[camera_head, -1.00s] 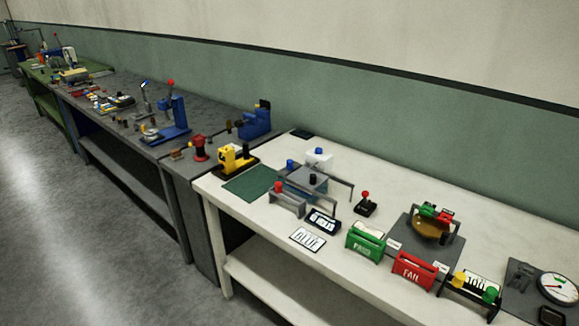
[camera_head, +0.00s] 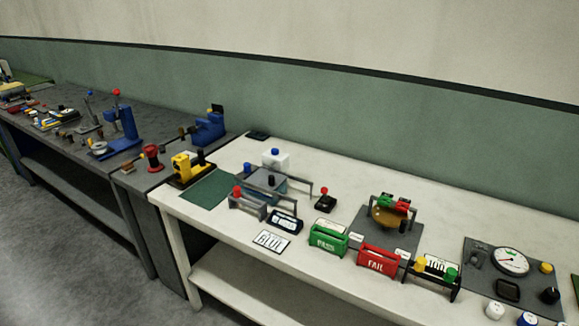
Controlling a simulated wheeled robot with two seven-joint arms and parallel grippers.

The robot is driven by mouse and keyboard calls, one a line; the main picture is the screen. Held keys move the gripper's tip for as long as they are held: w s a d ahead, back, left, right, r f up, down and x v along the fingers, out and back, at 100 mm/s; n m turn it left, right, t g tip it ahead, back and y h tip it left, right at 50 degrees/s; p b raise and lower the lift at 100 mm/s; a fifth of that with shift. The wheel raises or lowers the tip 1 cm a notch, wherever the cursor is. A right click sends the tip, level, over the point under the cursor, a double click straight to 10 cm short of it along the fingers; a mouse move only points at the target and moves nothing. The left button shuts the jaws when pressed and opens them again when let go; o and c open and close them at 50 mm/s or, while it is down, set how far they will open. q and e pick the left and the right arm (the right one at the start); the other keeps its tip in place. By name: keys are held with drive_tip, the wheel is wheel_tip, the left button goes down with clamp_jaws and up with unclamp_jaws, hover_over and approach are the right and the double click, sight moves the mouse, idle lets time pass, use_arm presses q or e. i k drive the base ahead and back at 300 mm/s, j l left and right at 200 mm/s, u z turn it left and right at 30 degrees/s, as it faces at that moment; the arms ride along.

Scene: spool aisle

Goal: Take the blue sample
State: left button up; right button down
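No gripper of mine shows in the head view. At the bottom edge of the view, on the front of the white bench (camera_head: 330,194), stands a small white and blue piece (camera_head: 527,319), cut by the frame edge. A small white piece (camera_head: 495,310) stands left of it. I cannot tell for sure whether the blue one is the sample. Other blue parts are a blue knob on a white box (camera_head: 275,159) and a blue knob on a grey-blue fixture (camera_head: 264,187), both at the back left of the white bench.
A green PASS bin (camera_head: 329,240) and a red FAIL bin (camera_head: 378,262) stand along the front. Right of them are a rack with yellow and green knobs (camera_head: 436,276) and a dial gauge (camera_head: 510,261) on a dark plate. A grey bench (camera_head: 72,150) with blue tools adjoins at left.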

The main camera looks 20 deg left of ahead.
sight(247, 165)
drive_tip(key=j+z, duration=0.45)
drive_tip(key=j, duration=0.15)
drive_tip(key=k+j+z, duration=0.15)
drive_tip(key=j+z, duration=0.3)
drive_tip(key=j, duration=0.15)
drive_tip(key=k+j+z, duration=0.1)
drive_tip(key=j, duration=0.3)
drive_tip(key=k+j, duration=0.2)
drive_tip(key=j, duration=0.2)
drive_tip(key=k+j+z, duration=0.15)
drive_tip(key=j, duration=0.2)
drive_tip(key=k+j, duration=0.15)
drive_tip(key=j, duration=0.25)
drive_tip(key=k+j+z, duration=0.15)
drive_tip(key=j, duration=0.2)
drive_tip(key=k+j, duration=0.2)
drive_tip(key=j, duration=0.2)
drive_tip(key=k+j, duration=0.2)
drive_tip(key=j, duration=0.2)
drive_tip(key=k+j, duration=0.15)
drive_tip(key=j, duration=0.25)
